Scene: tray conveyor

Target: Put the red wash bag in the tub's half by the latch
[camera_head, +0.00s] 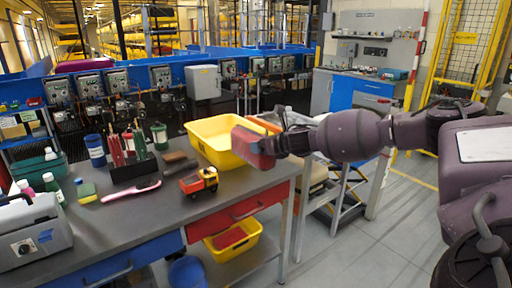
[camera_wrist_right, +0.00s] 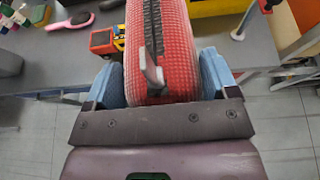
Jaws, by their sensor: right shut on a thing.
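The red wash bag (camera_head: 252,148) is held in my right gripper (camera_head: 272,145) at the near right side of the yellow tub (camera_head: 200,128), overlapping its wall in the head view. In the right wrist view the bag (camera_wrist_right: 158,60) shows ribbed red cloth, a dark zip and a grey pull, pinched between the blue fingertips of the gripper (camera_wrist_right: 160,82). The tub's rim shows at the top (camera_wrist_right: 210,8). The bag hides part of the tub, and I cannot make out a latch or divider. My left gripper is not in view.
An orange toy truck (camera_head: 199,182) stands in front of the tub. A pink hairbrush (camera_head: 131,192), a sponge (camera_head: 87,192) and a dark holder (camera_head: 133,169) with tools lie to the left. Another yellow bin (camera_head: 232,240) is under the table.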

